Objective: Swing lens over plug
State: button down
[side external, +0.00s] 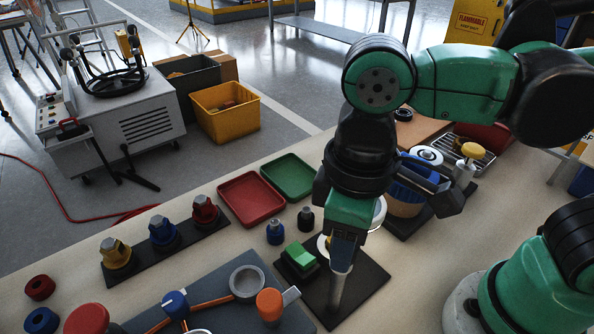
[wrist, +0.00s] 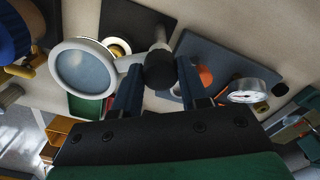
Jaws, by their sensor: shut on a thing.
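The magnifying lens, a pale ring around bluish glass (wrist: 82,68), sits on a short arm from a light post (wrist: 160,38) in the wrist view. My gripper (wrist: 158,80) is shut on the lens arm's black knob (wrist: 160,71). In the side view my gripper (side external: 346,236) is low over the dark base plate (side external: 362,292) and hides much of the lens; part of its pale rim (side external: 380,212) shows to the right. A brass-centred piece with a white ring, probably the plug (wrist: 119,47), is partly behind the lens rim. Its pale edge (side external: 322,245) shows left of my gripper.
A green block (side external: 298,256) is at the plate's left side. Blue (side external: 275,232) and black (side external: 305,219) small pieces stand behind it. Red (side external: 251,198) and green (side external: 288,176) trays lie farther back. A grey-blue mat (side external: 215,290) with a pan and knobs lies left; a crowded rack is right.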

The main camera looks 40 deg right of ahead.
jog(key=shift+n, duration=1.4)
jog(key=shift+c, duration=2.3)
grip_release()
jog(key=shift+r, duration=2.8)
